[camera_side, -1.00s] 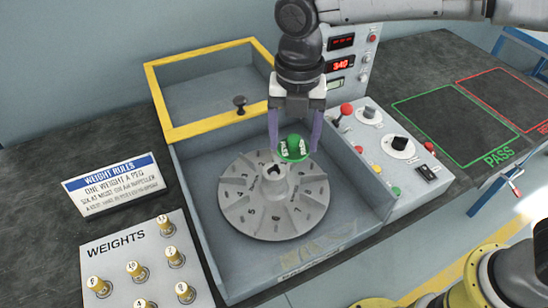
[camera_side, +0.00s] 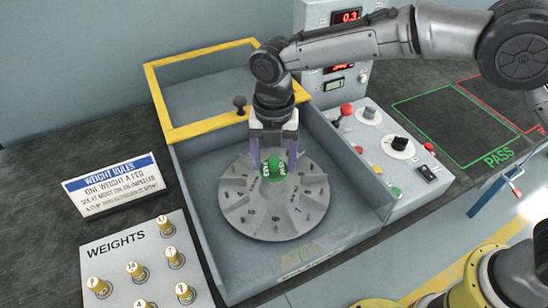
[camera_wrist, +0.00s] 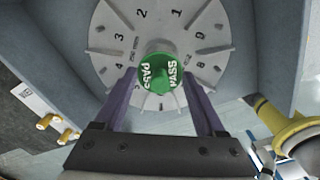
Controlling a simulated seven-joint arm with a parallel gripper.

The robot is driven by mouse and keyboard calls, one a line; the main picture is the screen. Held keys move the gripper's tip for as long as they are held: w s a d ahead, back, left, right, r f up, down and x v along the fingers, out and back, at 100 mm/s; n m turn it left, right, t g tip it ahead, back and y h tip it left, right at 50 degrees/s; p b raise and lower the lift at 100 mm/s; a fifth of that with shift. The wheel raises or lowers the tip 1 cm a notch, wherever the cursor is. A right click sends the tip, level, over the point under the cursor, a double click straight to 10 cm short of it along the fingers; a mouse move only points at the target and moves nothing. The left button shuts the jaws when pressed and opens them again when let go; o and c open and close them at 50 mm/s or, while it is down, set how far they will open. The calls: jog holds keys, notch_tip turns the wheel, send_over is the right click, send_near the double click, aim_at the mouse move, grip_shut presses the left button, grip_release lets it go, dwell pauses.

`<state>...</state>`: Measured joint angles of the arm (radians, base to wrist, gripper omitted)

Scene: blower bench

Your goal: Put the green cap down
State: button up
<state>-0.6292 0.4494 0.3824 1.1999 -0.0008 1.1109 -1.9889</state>
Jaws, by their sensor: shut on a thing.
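The green cap (camera_side: 273,168), marked PASS, is between the purple fingers of my gripper (camera_side: 275,165), at the hub of the grey numbered impeller disc (camera_side: 285,220). In the wrist view the cap (camera_wrist: 161,72) covers the disc's centre, and the fingers of my gripper (camera_wrist: 160,85) come up on both sides of it. My gripper is shut on the cap. The disc (camera_wrist: 112,50) lies flat in the grey open box.
The box walls (camera_side: 200,215) surround the disc, with a yellow-framed lid (camera_side: 152,95) raised behind. A control panel (camera_side: 392,150) stands on the right, beyond it a green PASS outline (camera_side: 455,130). Several brass weights (camera_side: 135,270) stand on the left board, near a rules sign (camera_side: 115,185).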

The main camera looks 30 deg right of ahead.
aim_at(274, 160)
jog(key=shift+f, duration=0.1)
jog(key=o, duration=1.3)
notch_tip(274, 160, up, 12)
jog(key=shift+r, duration=0.15)
jog(key=s+d+r+m+t, duration=0.1)
jog(key=s+d+r+m, duration=0.2)
jog(key=d+m, duration=0.3)
jog(key=s+d+r+m+t, duration=0.15)
jog(key=s+d+m, duration=0.25)
jog(key=d, duration=0.4)
jog(key=s+d+r+m, duration=0.3)
jog(key=d+m, duration=0.2)
jog(key=d, duration=0.1)
jog(key=shift+s+d+f+m+t, duration=0.5)
jog(key=shift+s+d+f+m, duration=0.9)
jog(key=shift+s+m, duration=1.1)
jog(key=shift+s+d+f+m+t, duration=0.55)
jog(key=shift+s+d+f+m, duration=0.4)
jog(key=shift+s+d+m, duration=1.25)
jog(key=shift+s+d+f+m+t, duration=0.5)
jog(key=shift+s+d+f+m, duration=0.75)
jog(key=shift+s+m, duration=1.5)
